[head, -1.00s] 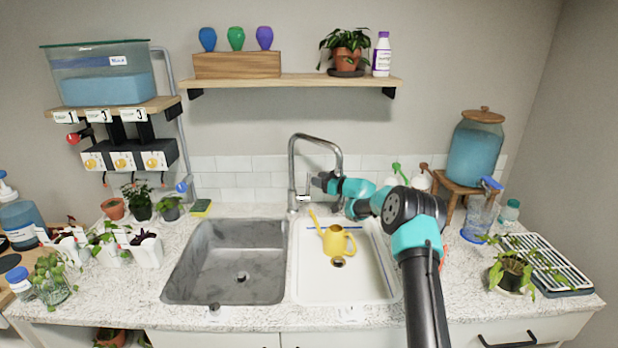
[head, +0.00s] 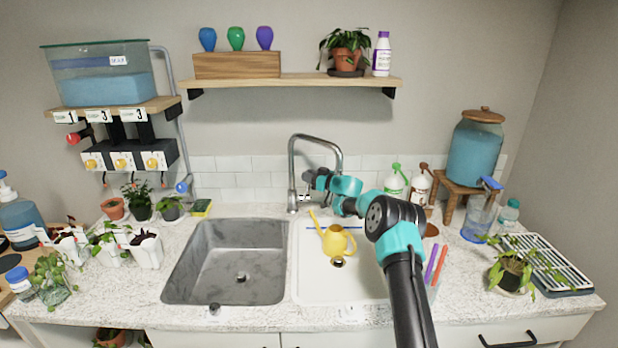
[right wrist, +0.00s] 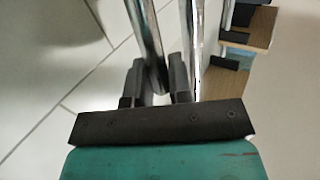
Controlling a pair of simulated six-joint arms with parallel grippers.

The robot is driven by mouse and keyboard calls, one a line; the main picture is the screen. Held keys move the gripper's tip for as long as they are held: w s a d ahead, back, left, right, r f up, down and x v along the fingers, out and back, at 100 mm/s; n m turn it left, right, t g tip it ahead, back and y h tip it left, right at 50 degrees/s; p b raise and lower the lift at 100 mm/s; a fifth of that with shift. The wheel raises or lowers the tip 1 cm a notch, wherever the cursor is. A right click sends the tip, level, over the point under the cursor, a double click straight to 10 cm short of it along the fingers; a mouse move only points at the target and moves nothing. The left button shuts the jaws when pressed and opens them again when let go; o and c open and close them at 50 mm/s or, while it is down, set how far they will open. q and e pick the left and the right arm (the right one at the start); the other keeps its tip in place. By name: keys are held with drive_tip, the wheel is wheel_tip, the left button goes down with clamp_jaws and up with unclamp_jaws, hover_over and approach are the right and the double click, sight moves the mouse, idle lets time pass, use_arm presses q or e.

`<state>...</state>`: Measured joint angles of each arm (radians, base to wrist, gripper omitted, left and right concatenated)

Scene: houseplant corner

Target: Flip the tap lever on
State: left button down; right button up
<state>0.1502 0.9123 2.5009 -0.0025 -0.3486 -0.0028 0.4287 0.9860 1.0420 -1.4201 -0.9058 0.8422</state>
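The chrome tap (head: 293,165) stands upright behind the two basins, with its curved spout arching to the right. Its small lever, low on the tap's right side, is largely hidden by my right gripper (head: 308,180). The gripper is close beside the tap body. In the right wrist view the gripper's two dark fingers (right wrist: 160,78) stand apart, with a chrome bar (right wrist: 147,40) running down between them. I cannot tell whether they touch it. A second chrome bar (right wrist: 191,45) passes by the right finger. My left gripper is not in view.
A yellow watering can (head: 337,240) stands in the white basin (head: 310,285), left of my right forearm. The grey basin (head: 205,275) is empty.

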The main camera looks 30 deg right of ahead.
clamp_jaws()
drive_tip(key=shift+s+a, duration=0.1)
drive_tip(key=shift+s+a+f+n+t+y, duration=0.15)
drive_tip(key=shift+s+a+n+t+y, duration=0.15)
drive_tip(key=shift+s+n, duration=0.3)
drive_tip(key=shift+s+a+f+n+t+y, duration=0.1)
drive_tip(key=shift+s+a+n+t+y, duration=0.15)
drive_tip(key=shift+s+n, duration=0.35)
drive_tip(key=shift+s+a+f+n+t+y, duration=0.15)
drive_tip(key=shift+s+a+n+t+y, duration=0.15)
drive_tip(key=shift+n, duration=0.5)
drive_tip(key=shift+d, duration=0.1)
drive_tip(key=shift+o, duration=2.3)
unclamp_jaws()
drive_tip(key=v, duration=1.7)
drive_tip(key=shift+s, duration=0.2)
drive_tip(key=shift+d, duration=0.1)
